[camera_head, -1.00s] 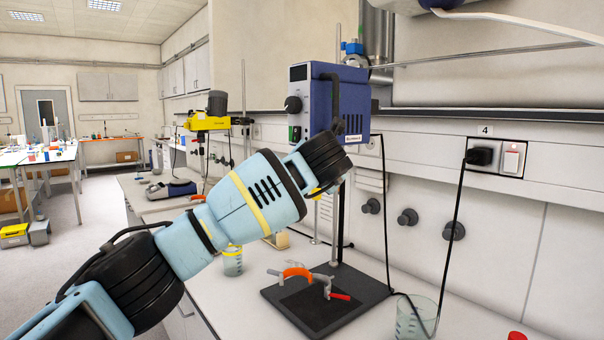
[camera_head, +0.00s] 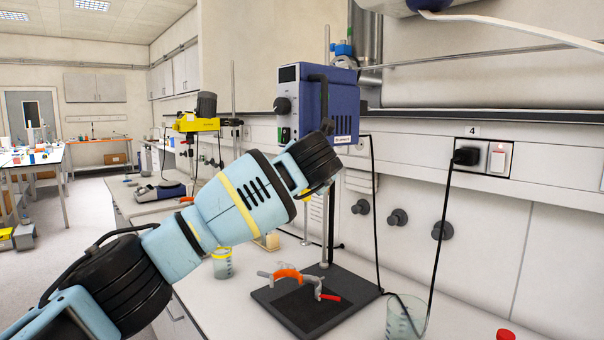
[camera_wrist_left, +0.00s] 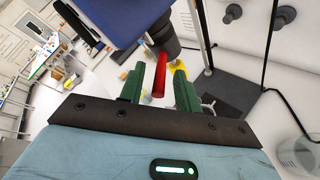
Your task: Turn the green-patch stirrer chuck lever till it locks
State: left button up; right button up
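The blue stirrer (camera_head: 343,100) is mounted on a stand at the wall, with a small green patch (camera_head: 285,135) low on its front. In the left wrist view its blue housing (camera_wrist_left: 125,18) and black chuck (camera_wrist_left: 162,42) show at the top. A red lever (camera_wrist_left: 160,75) points from the chuck towards me. My left gripper (camera_wrist_left: 157,82) is open, with its green fingers on either side of the lever and visible gaps to both. In the head view my arm hides the chuck, lever and left gripper. My right gripper is not in view.
Below stands the dark base plate (camera_head: 300,318) with an orange and grey clamp (camera_head: 290,275) on it. A glass beaker (camera_head: 406,318) is at the right, another (camera_head: 222,263) behind my arm. Black cables hang by the wall. A yellow stirrer (camera_head: 196,124) stands farther left.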

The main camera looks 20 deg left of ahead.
pick_arm(q)
jog(key=v, duration=0.7)
jog(key=shift+s, duration=0.25)
jog(key=shift+d, duration=0.1)
